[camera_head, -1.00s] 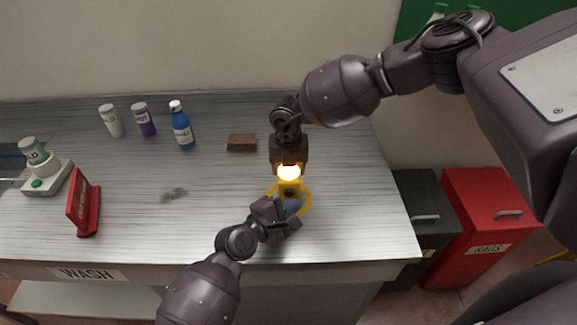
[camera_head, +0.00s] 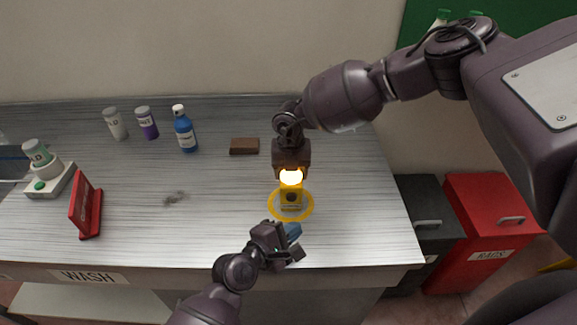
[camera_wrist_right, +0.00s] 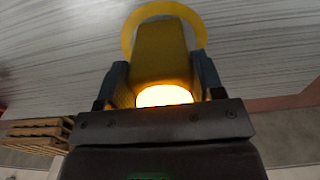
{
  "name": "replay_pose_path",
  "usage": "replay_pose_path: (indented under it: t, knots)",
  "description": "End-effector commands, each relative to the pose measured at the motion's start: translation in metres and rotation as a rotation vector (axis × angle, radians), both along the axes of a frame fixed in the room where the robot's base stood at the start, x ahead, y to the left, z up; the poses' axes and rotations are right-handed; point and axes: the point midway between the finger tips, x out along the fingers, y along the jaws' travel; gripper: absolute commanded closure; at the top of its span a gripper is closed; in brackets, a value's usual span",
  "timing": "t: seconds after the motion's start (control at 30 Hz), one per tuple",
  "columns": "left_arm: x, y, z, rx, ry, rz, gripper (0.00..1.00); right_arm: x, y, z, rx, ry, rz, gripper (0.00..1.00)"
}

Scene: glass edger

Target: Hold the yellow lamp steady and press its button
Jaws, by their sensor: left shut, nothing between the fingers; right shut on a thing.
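The yellow lamp (camera_head: 291,195) stands on the metal bench inside a yellow ring (camera_head: 309,211), and its top glows bright orange-white. My right gripper (camera_head: 291,168) comes down from above and is shut on the lamp. In the right wrist view the two fingers (camera_wrist_right: 161,88) sit on either side of the yellow lamp body (camera_wrist_right: 160,52), with the glowing part (camera_wrist_right: 163,96) between them. A dark button-like spot (camera_head: 291,197) shows on the lamp's near face. My left gripper (camera_head: 294,233) is shut and empty, just in front of the ring, apart from the lamp.
A brown block (camera_head: 244,146) lies behind and left of the lamp. A blue bottle (camera_head: 185,130), purple bottle (camera_head: 147,123) and white bottle (camera_head: 116,124) stand farther back. A red stand (camera_head: 86,205) and a white device (camera_head: 49,181) are at left. The bench (camera_head: 220,215) between is mostly clear.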

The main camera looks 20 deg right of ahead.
Motion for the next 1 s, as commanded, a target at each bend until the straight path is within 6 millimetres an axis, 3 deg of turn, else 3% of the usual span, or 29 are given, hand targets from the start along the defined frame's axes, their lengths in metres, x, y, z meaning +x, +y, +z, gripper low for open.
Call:
replay_pose_path:
  t: [0.03,0.07,0.23,0.67,1.0]
  knots:
    - [0.0,0.0,0.0,0.0,0.0,0.0,1.0,0.0,0.0,0.0,0.0,-0.001,0.0,0.71]
    - [0.0,0.0,0.0,0.0,0.0,0.0,1.0,0.0,0.0,0.0,0.0,-0.001,0.0,0.35]
    - [0.0,0.0,0.0,0.0,0.0,0.0,1.0,0.0,0.0,0.0,0.0,-0.001,0.0,0.09]
    - [0.0,0.0,0.0,0.0,0.0,0.0,1.0,0.001,-0.001,0.01,0.0,-0.001,-0.001,0.09]
    - [0.0,0.0,0.0,0.0,0.0,0.0,1.0,0.001,0.0,0.071,0.001,-0.002,0.0,0.09]
